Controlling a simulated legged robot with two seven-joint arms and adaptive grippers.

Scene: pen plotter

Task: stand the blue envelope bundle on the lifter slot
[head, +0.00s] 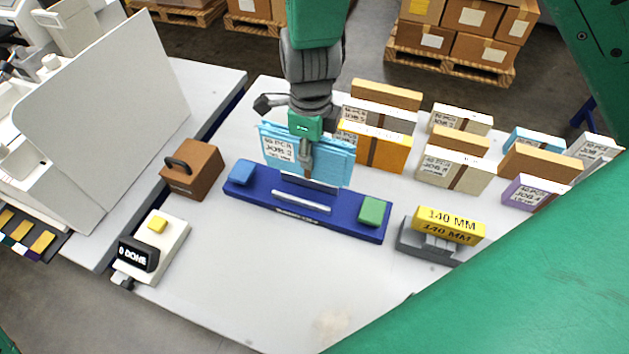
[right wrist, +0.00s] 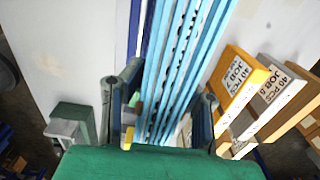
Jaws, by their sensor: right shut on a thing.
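The blue envelope bundle (head: 335,162) is upright in the head view, just behind and above the dark blue lifter base (head: 260,200). My right gripper (head: 306,165) is shut on the bundle from above. In the right wrist view, the bundle (right wrist: 180,65) runs between the two fingers (right wrist: 160,108), its light blue layers seen edge on. The bundle's lower edge is near a pale strip on the lifter; I cannot tell whether it touches the slot. The lifter has a blue block (head: 241,173) at its left end and a green block (head: 373,211) at its right. My left gripper is not in view.
An orange bundle (head: 390,152) and several other bundles stand close behind and to the right. A brown weight with a handle (head: 192,170) is at the left. A yellow 140 MM block (head: 449,222) sits on a grey stand at the right. The table's front is clear.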

